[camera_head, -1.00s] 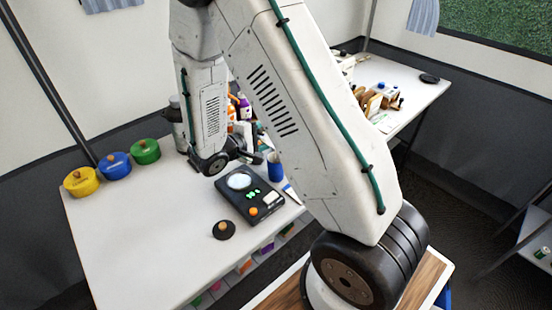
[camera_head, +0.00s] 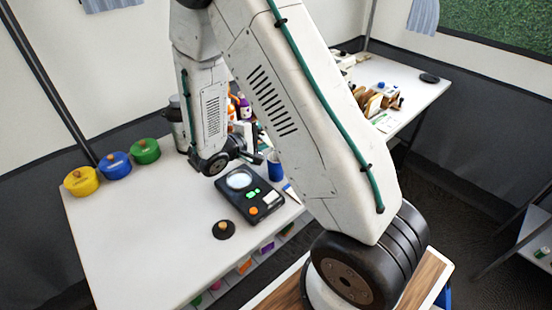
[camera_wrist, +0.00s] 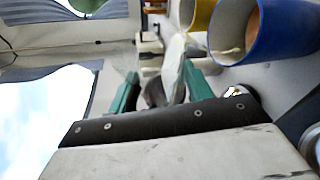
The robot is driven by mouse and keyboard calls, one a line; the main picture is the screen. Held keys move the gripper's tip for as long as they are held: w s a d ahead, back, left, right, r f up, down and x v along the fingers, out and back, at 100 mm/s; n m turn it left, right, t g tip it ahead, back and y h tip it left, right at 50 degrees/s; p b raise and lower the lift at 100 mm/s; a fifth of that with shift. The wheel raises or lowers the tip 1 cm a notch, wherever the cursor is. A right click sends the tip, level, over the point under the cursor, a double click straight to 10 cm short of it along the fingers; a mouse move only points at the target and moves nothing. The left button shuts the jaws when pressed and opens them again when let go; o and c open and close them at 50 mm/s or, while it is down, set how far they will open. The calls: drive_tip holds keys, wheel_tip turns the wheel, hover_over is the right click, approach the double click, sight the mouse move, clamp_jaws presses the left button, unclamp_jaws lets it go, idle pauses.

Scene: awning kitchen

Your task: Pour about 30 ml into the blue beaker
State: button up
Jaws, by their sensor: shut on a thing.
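The blue beaker (camera_head: 276,170) stands on the white table, just right of my wrist in the head view. In the wrist view the blue beaker (camera_wrist: 290,32) is large at the upper right, with its open mouth facing the camera. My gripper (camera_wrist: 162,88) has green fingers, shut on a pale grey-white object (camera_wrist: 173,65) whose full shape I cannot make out. The held object is left of the blue beaker in that view, apart from its rim. Any liquid is hard to tell. In the head view my arm hides most of the gripper and the held object.
A black scale (camera_head: 262,209) with a round pale plate lies in front of the beaker. A black lid (camera_head: 224,230) lies nearby. Yellow (camera_head: 82,181), blue (camera_head: 115,165) and green (camera_head: 145,151) pots stand at the left. A yellow cup (camera_wrist: 203,14) is beside the beaker.

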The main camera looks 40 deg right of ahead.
drive_tip(key=shift+s+r, duration=0.1)
idle(0.3)
drive_tip(key=shift+w+d+r+m+h, duration=0.15)
drive_tip(key=shift+w+r+m+h, duration=0.2)
drive_tip(key=shift+m, duration=0.25)
idle(0.5)
drive_tip(key=shift+f, duration=0.15)
